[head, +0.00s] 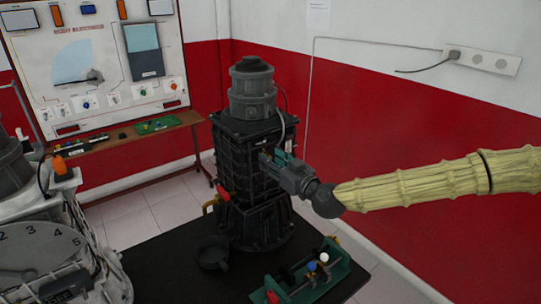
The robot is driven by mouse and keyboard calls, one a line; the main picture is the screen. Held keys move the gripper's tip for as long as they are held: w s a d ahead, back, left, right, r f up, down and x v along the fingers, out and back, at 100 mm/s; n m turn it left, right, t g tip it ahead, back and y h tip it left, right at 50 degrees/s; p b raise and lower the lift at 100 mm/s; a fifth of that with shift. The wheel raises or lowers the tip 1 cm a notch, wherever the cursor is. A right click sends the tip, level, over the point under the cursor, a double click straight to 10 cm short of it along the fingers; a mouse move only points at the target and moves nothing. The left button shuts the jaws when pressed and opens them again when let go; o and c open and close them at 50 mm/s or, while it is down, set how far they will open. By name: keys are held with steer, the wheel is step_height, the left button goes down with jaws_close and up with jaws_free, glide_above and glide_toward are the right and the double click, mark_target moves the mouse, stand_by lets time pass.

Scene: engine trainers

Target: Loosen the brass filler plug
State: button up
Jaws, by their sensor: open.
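A dark engine trainer (240,165) stands upright on a black tabletop (160,262), with a grey cylindrical unit (252,92) on top. My gripper (266,160) is open at the right front face of the engine's ribbed body, about mid-height. Its fingers point left toward the body. I cannot tell whether they touch it. The brass filler plug cannot be made out for certain; the gripper covers part of that face. A small brass-coloured part (209,205) with a red piece (222,192) beside it shows low on the engine's left side.
A green fixture (310,278) with blue, white and red knobs sits at the table's front right. A dark round cup (212,254) stands left of the engine base. Another machine with a numbered dial (38,245) is at left. An instrument board (95,60) stands behind.

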steer(key=shift+w+a, duration=0.4)
steer(key=shift+w, duration=0.15)
jaws_close()
